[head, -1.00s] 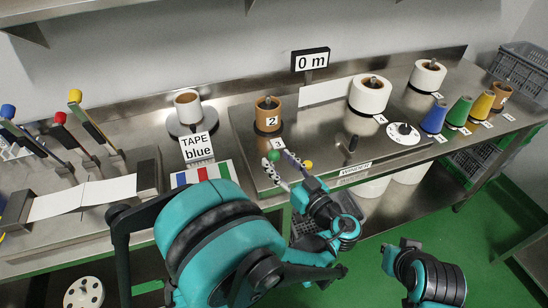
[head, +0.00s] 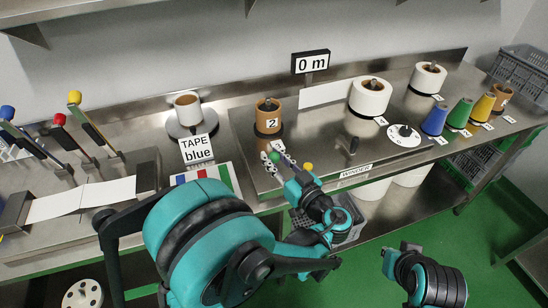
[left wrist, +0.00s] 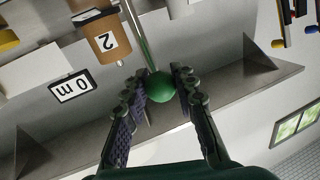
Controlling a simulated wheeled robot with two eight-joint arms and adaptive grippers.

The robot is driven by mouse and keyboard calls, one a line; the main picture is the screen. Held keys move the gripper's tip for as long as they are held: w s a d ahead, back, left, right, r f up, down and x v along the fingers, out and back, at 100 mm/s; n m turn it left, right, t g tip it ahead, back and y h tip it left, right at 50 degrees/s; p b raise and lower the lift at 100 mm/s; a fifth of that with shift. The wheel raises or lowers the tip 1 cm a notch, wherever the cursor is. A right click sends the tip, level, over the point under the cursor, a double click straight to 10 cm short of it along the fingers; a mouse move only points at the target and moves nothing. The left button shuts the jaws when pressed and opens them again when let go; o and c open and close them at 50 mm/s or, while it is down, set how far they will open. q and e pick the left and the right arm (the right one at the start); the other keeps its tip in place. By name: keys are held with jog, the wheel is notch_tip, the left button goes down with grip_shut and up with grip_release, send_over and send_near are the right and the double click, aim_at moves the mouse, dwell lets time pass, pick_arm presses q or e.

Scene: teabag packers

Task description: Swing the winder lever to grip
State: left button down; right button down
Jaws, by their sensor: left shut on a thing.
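The winder lever's green ball knob (head: 277,157) is at the front of the steel bench, left of the WINDER label (head: 356,171). My left gripper (head: 274,154) is shut on this knob. In the left wrist view, the green knob (left wrist: 161,87) sits between the two fingers (left wrist: 161,88), with its metal rod (left wrist: 139,38) running up the picture. In the head view the fingers hide much of the lever. My right gripper (head: 408,247) is low at the right, away from the bench, and its fingers are too unclear to read.
A yellow knob (head: 308,167) stands just right of my left gripper. A brown roll marked 2 (head: 267,112) is behind the lever. A black upright handle (head: 353,146) and white dial (head: 404,136) are to the right. The display (head: 310,62) reads 0 m.

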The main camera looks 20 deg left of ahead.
pick_arm(q)
jog(key=shift+w+a+r+p, duration=0.1)
jog(key=shift+r+p, duration=0.1)
jog(key=shift+p, duration=0.15)
jog(key=w+a+m+g+h+p, duration=0.1)
jog(key=w+a+g+h+p, duration=0.3)
jog(key=p, duration=0.5)
jog(key=w+g+h, duration=0.1)
jog(key=w+g, duration=0.1)
jog(key=w, duration=0.1)
jog(key=shift+w+a+m+h+p, duration=0.15)
jog(key=shift+a+m+h+p, duration=0.25)
jog(key=shift+w+a+f, duration=0.1)
jog(key=shift+w+f, duration=0.05)
jog(key=c, duration=1.2)
grip_release()
